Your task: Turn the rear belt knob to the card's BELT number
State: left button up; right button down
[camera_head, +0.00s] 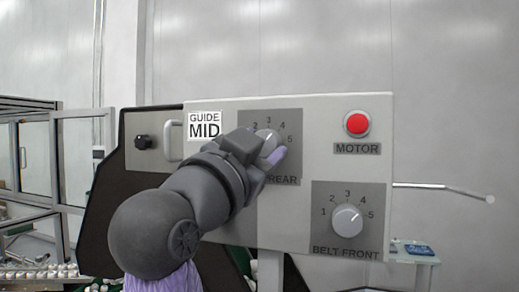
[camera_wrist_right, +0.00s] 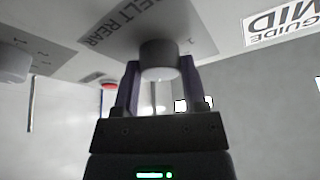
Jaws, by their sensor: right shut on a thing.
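The rear belt knob (camera_head: 268,136) is a grey round knob on a grey plate of the control panel, with 2, 3, 4 and 5 showing around it. The gripper hides part of the knob and dial; its exact setting is hard to read. My right gripper (camera_head: 272,150) is shut on this knob from the front. In the right wrist view its purple fingers (camera_wrist_right: 160,88) stand on either side of the knob (camera_wrist_right: 160,56). A white sign (camera_head: 205,125) reads "GUIDE MID"; no BELT number shows. My left gripper is not in view.
The front belt knob (camera_head: 346,219) sits at lower right, its pointer towards the 4–5 side. A red MOTOR button (camera_head: 357,123) is above it. A small black knob (camera_head: 143,142) and a grey handle (camera_head: 170,141) are at the left. A rod (camera_head: 440,187) sticks out right.

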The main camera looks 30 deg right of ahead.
jog(key=shift+c, duration=0.7)
grip_release()
jog(key=shift+a, duration=0.1)
jog(key=b+v, duration=0.4)
jog(key=v, duration=0.5)
jog(key=shift+s+a+f, duration=0.2)
jog(key=shift+s+a, duration=0.05)
jog(key=shift+a, duration=0.05)
